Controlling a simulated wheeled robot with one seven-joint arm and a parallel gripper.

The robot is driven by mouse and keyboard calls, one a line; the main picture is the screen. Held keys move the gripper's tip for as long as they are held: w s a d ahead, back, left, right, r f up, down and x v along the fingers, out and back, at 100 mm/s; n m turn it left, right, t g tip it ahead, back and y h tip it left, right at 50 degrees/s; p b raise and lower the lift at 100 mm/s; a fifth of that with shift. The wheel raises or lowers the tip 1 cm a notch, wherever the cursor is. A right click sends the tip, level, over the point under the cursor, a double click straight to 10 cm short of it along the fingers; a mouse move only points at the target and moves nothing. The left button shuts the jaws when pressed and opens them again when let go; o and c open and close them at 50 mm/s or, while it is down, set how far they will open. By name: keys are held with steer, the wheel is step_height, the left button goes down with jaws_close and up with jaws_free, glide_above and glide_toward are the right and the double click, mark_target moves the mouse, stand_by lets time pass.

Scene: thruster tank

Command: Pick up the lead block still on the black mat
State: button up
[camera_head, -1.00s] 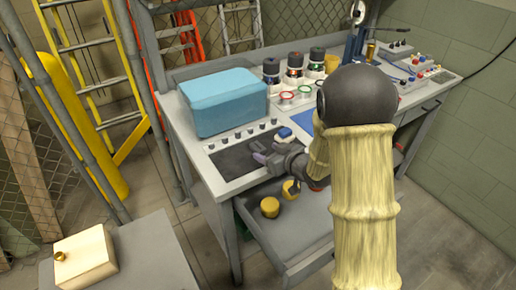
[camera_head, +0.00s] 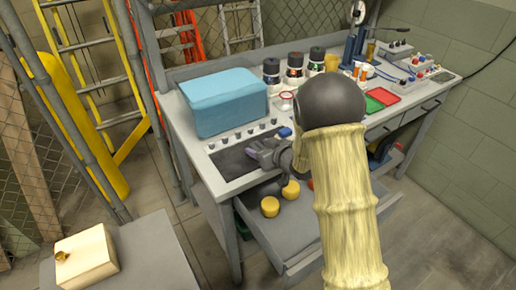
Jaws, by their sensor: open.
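The black mat (camera_head: 229,163) lies on the bench top in front of the blue box. My gripper (camera_head: 254,153) is open over the right part of the mat, low and close to its surface, with its fingers pointing left. No lead block shows clearly. A purplish-grey patch (camera_head: 266,156) shows at the fingers, and I cannot tell whether it is a block or part of the gripper. The gripper and my forearm hide the right end of the mat.
A light blue box (camera_head: 226,103) stands behind the mat, with a row of small grey pieces on a white strip (camera_head: 231,140) between. A small blue item (camera_head: 285,132) sits just beyond the gripper. An open drawer (camera_head: 285,236) with yellow cylinders (camera_head: 270,207) juts out below.

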jaws_close()
steer(key=shift+r, duration=0.15)
step_height(320, 180, up, 10)
steer(key=p, duration=0.1)
stand_by(0.4)
